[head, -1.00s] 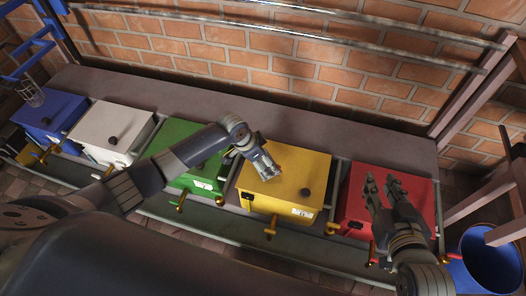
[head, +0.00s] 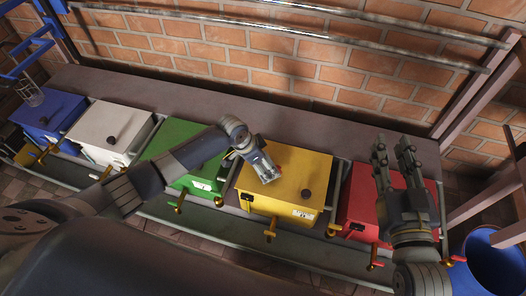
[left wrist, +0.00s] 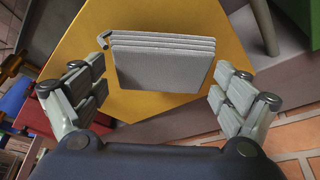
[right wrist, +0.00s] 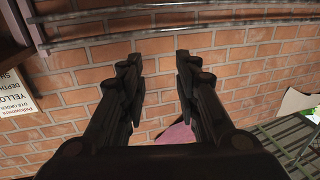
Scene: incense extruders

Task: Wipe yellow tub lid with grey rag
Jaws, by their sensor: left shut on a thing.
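My left gripper (head: 266,168) is over the lid's left part. In the left wrist view the folded grey rag (left wrist: 163,62) lies between the fingers of my left gripper (left wrist: 155,95), against the yellow lid (left wrist: 235,65). Whether the rag touches the lid everywhere is hidden. My right gripper (head: 392,148) is open and empty, raised above the red tub (head: 358,195).
Green (head: 178,138), white (head: 112,130) and blue (head: 48,115) tubs stand to the left on the same bench (head: 300,112). Brass taps stick out in front. A blue bin (head: 490,262) stands at the right. Metal rails (head: 300,35) run along the brick wall behind.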

